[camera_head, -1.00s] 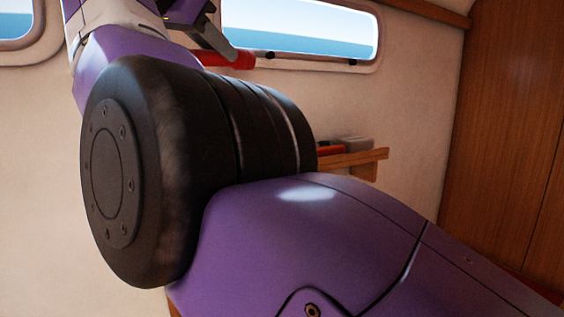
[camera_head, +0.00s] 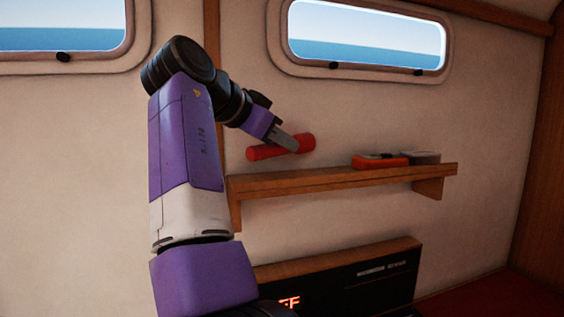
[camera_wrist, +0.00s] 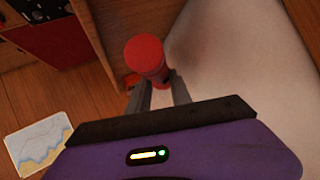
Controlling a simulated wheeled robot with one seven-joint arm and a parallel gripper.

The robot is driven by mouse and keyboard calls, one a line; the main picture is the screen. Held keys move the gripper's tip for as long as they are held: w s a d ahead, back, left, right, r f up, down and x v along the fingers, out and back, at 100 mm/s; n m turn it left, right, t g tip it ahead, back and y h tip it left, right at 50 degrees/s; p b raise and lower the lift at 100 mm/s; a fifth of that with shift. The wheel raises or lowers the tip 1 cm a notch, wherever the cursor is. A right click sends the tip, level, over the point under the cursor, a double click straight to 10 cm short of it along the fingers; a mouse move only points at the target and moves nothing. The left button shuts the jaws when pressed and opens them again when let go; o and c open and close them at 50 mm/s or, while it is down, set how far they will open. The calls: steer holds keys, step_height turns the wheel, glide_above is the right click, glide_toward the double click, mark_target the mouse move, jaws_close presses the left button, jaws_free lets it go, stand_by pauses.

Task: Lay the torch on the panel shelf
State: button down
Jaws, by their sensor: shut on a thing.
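The torch (camera_head: 267,151) is a red cylinder with a wider end. My gripper (camera_head: 294,144) is shut on it and holds it roughly level, tilted slightly in the head view. The torch appears a little above the left part of the panel shelf (camera_head: 330,180), a wooden ledge on the wall, with a gap between them. In the wrist view the torch's round red end (camera_wrist: 146,54) points toward the camera, between the fingers of my gripper (camera_wrist: 160,92). The fingers hide part of the torch.
An orange-red case (camera_head: 380,162) and a grey box (camera_head: 423,157) lie on the shelf's right part. The shelf's left part looks clear. A black panel (camera_head: 370,287) with a red display is below. A chart (camera_wrist: 38,137) shows in the wrist view.

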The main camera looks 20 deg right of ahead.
mark_target(272, 156)
steer(key=shift+f, duration=2.2)
steer(key=shift+f, duration=0.1)
steer(key=shift+f, duration=0.1)
steer(key=c, duration=1.2)
jaws_free()
steer(key=shift+o, duration=0.2)
steer(key=shift+r, duration=0.25)
steer(key=shift+s+a, duration=0.2)
steer(key=shift+a, duration=0.1)
steer(key=b+v, duration=0.2)
steer(key=v, duration=0.9)
